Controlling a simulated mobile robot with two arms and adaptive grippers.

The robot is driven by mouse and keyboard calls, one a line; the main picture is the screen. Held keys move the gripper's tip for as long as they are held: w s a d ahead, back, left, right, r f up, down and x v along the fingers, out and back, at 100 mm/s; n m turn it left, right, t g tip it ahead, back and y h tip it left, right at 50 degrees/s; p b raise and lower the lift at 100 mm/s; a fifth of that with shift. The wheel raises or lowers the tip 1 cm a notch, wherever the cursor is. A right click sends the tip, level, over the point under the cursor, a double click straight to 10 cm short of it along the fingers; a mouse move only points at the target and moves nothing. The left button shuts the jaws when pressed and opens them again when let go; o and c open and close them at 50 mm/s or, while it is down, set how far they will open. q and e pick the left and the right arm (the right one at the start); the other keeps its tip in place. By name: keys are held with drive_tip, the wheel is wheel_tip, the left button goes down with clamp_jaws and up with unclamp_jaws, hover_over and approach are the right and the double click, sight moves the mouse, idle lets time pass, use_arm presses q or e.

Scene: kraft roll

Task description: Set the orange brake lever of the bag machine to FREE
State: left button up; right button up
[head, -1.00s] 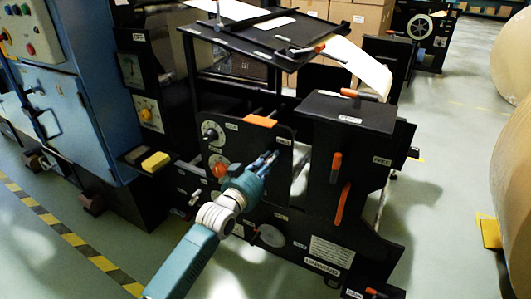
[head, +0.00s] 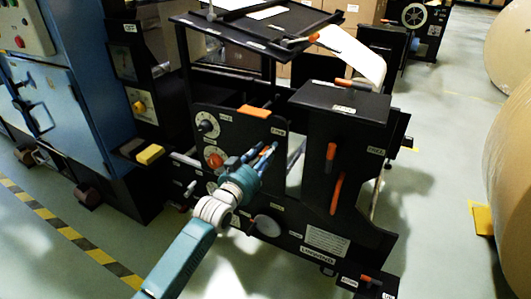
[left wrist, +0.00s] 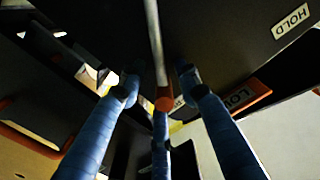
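The bag machine is black. A long orange lever (head: 337,193) stands on its right-hand block, slightly tilted. A shorter orange-tipped lever (head: 331,151) is above it, and a FREE label (head: 375,151) is to the right. I cannot tell which is the brake lever. My left gripper (head: 266,154) is left of both levers, in front of the dial panel, with fingers apart. In the left wrist view, a pale rod with an orange-red end (left wrist: 164,101) shows between the spread blue fingers (left wrist: 158,95); contact is unclear. A HOLD label (left wrist: 291,20) is at upper right. My right gripper is not visible.
The dial panel holds an orange-red knob (head: 214,159) and an orange block (head: 254,110) on its top edge. A blue cabinet (head: 60,90) stands at left, and large paper rolls (head: 505,60) at right. Floor between machine and rolls is clear.

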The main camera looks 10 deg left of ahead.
use_arm(q)
drive_tip(key=v, duration=1.2)
